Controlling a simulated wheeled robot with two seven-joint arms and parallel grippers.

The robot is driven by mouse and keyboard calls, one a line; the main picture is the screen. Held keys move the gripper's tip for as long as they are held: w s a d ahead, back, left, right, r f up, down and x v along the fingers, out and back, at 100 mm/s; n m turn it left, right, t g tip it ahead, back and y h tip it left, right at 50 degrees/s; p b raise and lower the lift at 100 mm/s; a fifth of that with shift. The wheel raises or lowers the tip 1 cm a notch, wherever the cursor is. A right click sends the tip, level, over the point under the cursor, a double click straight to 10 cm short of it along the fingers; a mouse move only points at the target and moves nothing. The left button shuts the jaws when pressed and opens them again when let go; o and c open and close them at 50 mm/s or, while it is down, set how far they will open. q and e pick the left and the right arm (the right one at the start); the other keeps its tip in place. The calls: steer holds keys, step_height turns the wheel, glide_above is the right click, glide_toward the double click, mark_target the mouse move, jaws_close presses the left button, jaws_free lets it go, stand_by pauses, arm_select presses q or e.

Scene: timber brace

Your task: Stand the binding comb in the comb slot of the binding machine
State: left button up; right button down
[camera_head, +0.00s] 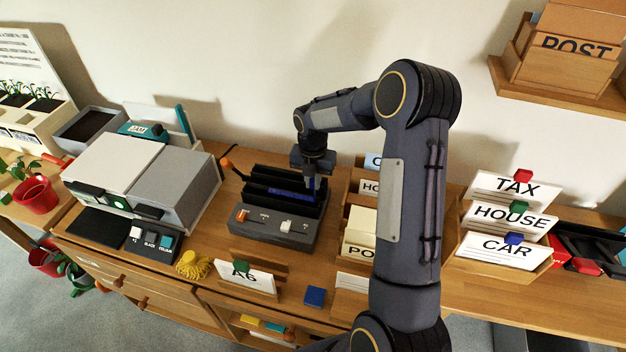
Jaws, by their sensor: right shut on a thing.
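The binding machine (272,229) is a dark grey box with black upright plates, a red-brown knob and a white switch, standing on the wooden desk. A long dark blue strip, which looks like the binding comb (284,193), lies lengthwise between the machine's plates. My right gripper (312,185) points down at the right part of the machine, shut on the comb near its right end. The fingers are small and partly dark against the machine. I cannot tell whether the comb is seated in the slot or just above it. My left gripper is not in view.
A grey and white printer-like machine (178,184) stands at the left. Card holders labelled TAX, HOUSE and CAR (501,249) stand at the right.

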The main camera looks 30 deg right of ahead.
stand_by(0.4)
steer(key=shift+f+b, duration=2)
steer(key=shift+f, duration=0.9)
steer(key=c, duration=0.9)
jaws_free()
steer(key=shift+r+p, duration=2.95)
steer(key=shift+r, duration=1.1)
